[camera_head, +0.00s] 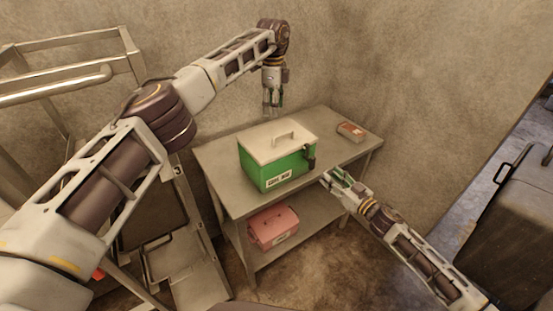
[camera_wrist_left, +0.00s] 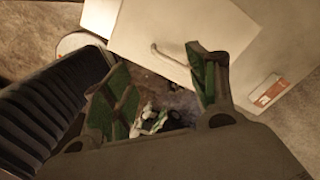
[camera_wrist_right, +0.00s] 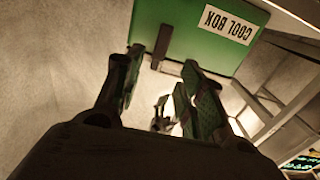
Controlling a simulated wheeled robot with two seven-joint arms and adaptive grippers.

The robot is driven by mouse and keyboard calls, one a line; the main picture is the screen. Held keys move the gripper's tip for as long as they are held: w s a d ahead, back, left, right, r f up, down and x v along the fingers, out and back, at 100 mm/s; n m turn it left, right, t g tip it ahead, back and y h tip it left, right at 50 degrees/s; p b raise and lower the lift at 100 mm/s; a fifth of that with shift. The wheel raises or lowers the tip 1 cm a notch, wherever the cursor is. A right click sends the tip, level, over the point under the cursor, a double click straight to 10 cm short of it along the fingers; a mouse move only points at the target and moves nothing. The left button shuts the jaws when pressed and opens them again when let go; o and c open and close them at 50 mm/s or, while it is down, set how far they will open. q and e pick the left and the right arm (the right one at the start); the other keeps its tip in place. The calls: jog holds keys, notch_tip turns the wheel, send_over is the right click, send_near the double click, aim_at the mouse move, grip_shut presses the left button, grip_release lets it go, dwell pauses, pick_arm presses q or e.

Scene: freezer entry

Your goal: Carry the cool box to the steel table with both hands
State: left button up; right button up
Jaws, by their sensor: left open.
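The green cool box (camera_head: 276,167) with a cream lid stands upright on a grey metal table (camera_head: 226,169). It has a handle on its lid and a dark side handle (camera_head: 309,157). My left gripper (camera_head: 271,108) is open and empty, pointing down above the box's far side; the lid and its handle (camera_wrist_left: 165,55) show beyond its fingers. My right gripper (camera_head: 332,179) is just off the box's right side, near the dark handle. In the right wrist view its fingers (camera_wrist_right: 160,75) are apart, with the dark handle (camera_wrist_right: 162,45) beyond and between their tips.
A small red-labelled package (camera_head: 351,131) lies on the table's far right. A pink box (camera_head: 273,227) sits on the lower shelf. A metal rail frame (camera_head: 60,85) stands at left, and a large dark case (camera_head: 510,225) at right. Walls are close behind the table.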

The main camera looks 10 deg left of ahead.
aim_at(274, 137)
pick_arm(q)
jog(key=shift+f, duration=6.55)
pick_arm(e)
jog(key=shift+x, duration=6.6)
pick_arm(q)
jog(key=c, duration=0.8)
pick_arm(e)
jog(key=c, duration=0.8)
pick_arm(q)
jog(key=shift+d, duration=0.1)
grip_shut()
pick_arm(e)
grip_shut()
jog(key=shift+d, duration=0.1)
pick_arm(q)
jog(key=shift+r, duration=0.1)
pick_arm(e)
jog(key=shift+w+r, duration=0.1)
jog(key=shift+r, duration=0.1)
